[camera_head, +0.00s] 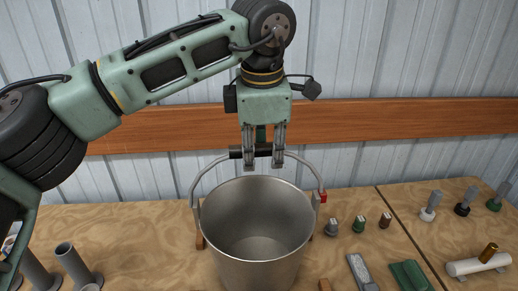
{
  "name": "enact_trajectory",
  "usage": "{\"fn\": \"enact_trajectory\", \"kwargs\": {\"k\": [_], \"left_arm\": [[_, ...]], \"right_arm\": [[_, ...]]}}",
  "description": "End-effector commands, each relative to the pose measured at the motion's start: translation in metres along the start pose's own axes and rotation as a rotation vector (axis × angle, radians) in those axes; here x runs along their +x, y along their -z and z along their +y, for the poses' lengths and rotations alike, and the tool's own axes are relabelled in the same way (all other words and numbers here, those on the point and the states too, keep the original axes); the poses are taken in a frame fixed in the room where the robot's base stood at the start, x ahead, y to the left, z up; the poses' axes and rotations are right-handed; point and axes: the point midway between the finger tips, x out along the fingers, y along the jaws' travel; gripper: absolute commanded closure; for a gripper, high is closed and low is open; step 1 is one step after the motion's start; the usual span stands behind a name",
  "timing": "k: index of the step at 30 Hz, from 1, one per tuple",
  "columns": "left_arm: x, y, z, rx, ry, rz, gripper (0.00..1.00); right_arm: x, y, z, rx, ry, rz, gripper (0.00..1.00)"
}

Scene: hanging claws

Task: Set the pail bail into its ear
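A metal pail (257,218) stands open on the wooden bench. Its grey bail (300,160) arches upright over the mouth, with a dark grip (236,153) at its top. The bail's left end runs down to the pail's left side. Its right end has a red piece (323,197) beside the right ear (315,201); I cannot tell whether it is seated. My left gripper (264,165) points down at the dark grip, its two fingers apart along it and overlapping it. Whether they clamp it is unclear. My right gripper is not in view.
Small knobs (359,224) and flat tools (361,271) lie right of the pail. Several capped posts (464,202) and a white cylinder (477,266) are at far right. Grey tubes (77,266) stand at left. A wooden rail (400,121) crosses the wall behind.

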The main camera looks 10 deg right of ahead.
Motion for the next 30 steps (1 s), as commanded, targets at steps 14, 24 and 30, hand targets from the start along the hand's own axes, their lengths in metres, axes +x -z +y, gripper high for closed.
{"fn": "enact_trajectory", "kwargs": {"k": [14,24,30], "left_arm": [[-0.002,0.001,0.0,-0.001,0.001,0.001,0.6],[-0.061,0.0,0.0,-0.001,-0.002,-0.001,0.6],[-0.099,-0.001,0.0,-0.001,-0.001,0.0,0.6]], "right_arm": [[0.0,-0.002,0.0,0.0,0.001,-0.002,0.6],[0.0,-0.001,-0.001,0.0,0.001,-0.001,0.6],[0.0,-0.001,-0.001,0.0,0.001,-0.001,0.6]]}}
